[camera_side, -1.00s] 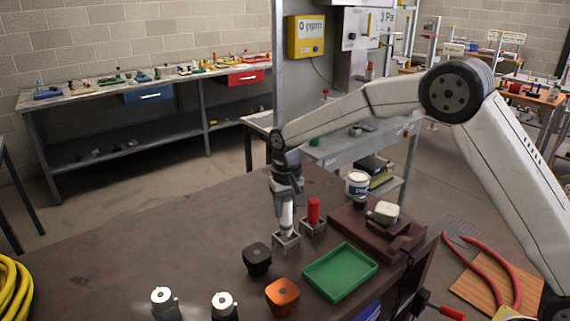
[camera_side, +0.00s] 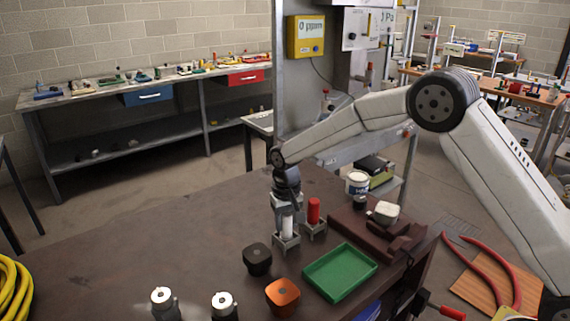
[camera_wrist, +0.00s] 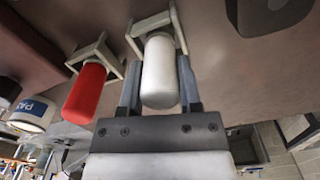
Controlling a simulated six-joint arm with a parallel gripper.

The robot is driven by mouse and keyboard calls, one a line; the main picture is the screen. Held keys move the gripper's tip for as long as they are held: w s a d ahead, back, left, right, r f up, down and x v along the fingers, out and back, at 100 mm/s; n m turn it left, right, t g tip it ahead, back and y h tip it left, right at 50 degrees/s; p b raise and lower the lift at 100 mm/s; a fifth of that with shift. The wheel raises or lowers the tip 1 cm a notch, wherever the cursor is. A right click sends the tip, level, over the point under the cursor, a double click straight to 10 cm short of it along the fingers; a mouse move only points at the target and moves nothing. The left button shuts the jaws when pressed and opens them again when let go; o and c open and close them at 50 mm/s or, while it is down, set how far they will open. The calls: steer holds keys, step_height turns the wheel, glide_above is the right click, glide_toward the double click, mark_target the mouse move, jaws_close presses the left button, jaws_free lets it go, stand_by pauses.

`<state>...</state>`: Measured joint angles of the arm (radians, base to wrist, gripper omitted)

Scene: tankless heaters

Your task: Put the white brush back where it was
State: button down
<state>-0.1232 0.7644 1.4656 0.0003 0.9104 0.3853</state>
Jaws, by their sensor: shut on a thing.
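The white brush (camera_side: 288,224) stands nearly upright at its grey square holder (camera_side: 287,245) on the brown table. My gripper (camera_side: 287,214) comes from above and is shut on the white brush. In the wrist view the white brush (camera_wrist: 160,75) sits between my two fingers, with its far end inside the opening of its holder (camera_wrist: 150,23). I cannot tell whether it rests on the holder's bottom. The red brush (camera_side: 314,210) stands in a matching holder (camera_side: 313,229) just to the right, also seen in the wrist view (camera_wrist: 86,95), apart from my fingers.
A black knob-like block (camera_side: 257,259), an orange block (camera_side: 283,296) and a green tray (camera_side: 340,272) lie in front. A brown stepped block (camera_side: 375,232) and a white tin (camera_side: 357,184) stand to the right.

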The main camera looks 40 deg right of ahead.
steer(key=shift+c, duration=1.4)
jaws_free()
steer(key=shift+r, duration=0.1)
step_height(320, 180, up, 12)
steer(key=shift+s, duration=0.1)
steer(key=s+d+f+n+t, duration=0.1)
steer(key=s+d+f, duration=0.1)
steer(key=s, duration=0.6)
steer(key=s+d+f+n, duration=0.1)
steer(key=s+f, duration=0.3)
steer(key=s, duration=0.4)
steer(key=s+d+f+n+t, duration=0.1)
steer(key=s+d+f, duration=0.2)
steer(key=s, duration=0.5)
steer(key=shift+d+f+t, duration=0.15)
steer(key=shift+d+t, duration=0.1)
steer(key=shift+t, duration=0.05)
